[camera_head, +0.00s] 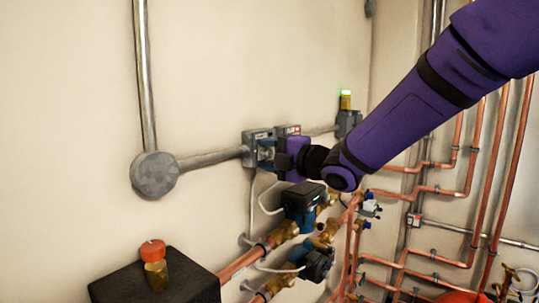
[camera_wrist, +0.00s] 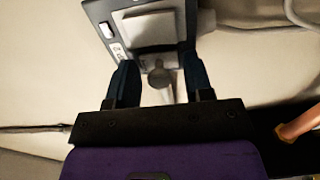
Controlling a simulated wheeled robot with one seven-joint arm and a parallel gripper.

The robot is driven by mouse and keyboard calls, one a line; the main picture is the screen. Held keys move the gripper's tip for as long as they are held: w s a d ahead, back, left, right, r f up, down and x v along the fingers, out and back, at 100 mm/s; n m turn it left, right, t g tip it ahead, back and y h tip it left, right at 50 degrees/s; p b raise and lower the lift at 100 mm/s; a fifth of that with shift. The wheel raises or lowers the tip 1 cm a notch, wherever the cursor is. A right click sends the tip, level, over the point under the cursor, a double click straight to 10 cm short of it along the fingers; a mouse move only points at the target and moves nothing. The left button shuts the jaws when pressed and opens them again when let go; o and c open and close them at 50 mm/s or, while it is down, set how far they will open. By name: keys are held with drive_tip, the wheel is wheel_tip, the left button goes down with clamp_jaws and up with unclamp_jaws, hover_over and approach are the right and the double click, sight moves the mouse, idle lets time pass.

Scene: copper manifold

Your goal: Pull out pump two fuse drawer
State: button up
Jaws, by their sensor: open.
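A grey switch box (camera_wrist: 97,12) with a white label reading what looks like "2" shows at the top of the wrist view. A pale square block (camera_wrist: 150,28) projects from its face, and a small round grey knob (camera_wrist: 162,77) shows just below it. My gripper (camera_wrist: 160,68) is open, with one dark blue finger on each side of the knob; I cannot tell whether they touch it. In the head view, my gripper (camera_head: 270,156) is at the wall boxes and partly covers them. The left box (camera_head: 255,136) and the box behind it (camera_head: 287,130) show only in part.
Grey conduit (camera_head: 210,158) runs left from the boxes to a round junction box (camera_head: 154,174). Pumps (camera_head: 302,197) and copper pipes (camera_head: 240,263) lie below my gripper.

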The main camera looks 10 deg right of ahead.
drive_tip(key=shift+a, duration=0.1)
clamp_jaws()
drive_tip(key=shift+v, duration=1.55)
unclamp_jaws()
approach(271, 154)
drive_tip(key=v, duration=0.3)
drive_tip(key=shift+s+d, duration=0.2)
drive_tip(key=shift+d, duration=0.05)
